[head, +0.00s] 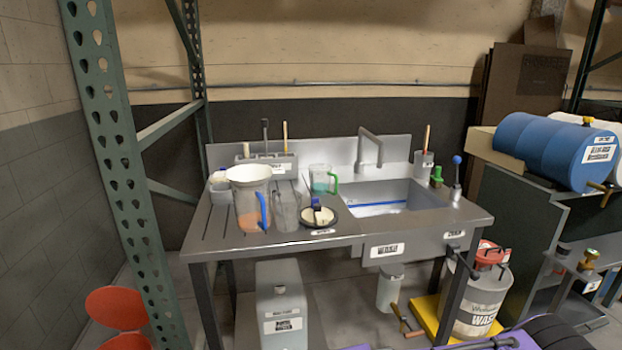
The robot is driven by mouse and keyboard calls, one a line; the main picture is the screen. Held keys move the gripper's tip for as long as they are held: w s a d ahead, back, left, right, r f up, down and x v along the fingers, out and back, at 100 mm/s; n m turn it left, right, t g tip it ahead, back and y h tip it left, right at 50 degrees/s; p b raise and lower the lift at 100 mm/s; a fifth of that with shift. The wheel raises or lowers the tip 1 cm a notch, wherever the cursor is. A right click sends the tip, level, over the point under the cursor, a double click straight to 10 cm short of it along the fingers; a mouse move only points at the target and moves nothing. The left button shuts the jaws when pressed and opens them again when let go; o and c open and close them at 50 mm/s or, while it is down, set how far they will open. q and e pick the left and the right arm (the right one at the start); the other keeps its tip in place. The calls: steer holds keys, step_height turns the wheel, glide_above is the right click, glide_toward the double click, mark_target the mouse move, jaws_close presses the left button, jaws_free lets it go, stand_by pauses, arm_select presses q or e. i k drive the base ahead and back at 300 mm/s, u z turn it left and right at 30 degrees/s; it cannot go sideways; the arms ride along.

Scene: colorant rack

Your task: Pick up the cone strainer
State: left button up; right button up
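A wide, pale, funnel-like piece (249,174), which looks like the cone strainer, sits in the mouth of a clear pitcher (247,205) on the left part of the steel sink table. The pitcher has a blue handle and orange contents low inside. The lower part of the strainer is hard to make out through the pitcher wall. Neither of my grippers can be made out in the head view, and nothing is touching the strainer.
Beside the pitcher stand an empty clear container (286,212), a dark round dish (319,216) and a green-handled jug (321,180). The sink basin (385,197) is to the right. A green rack post (112,150) rises in front at left. A blue drum (560,150) lies at right.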

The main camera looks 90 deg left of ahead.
mark_target(246, 176)
steer(key=u, duration=2.65)
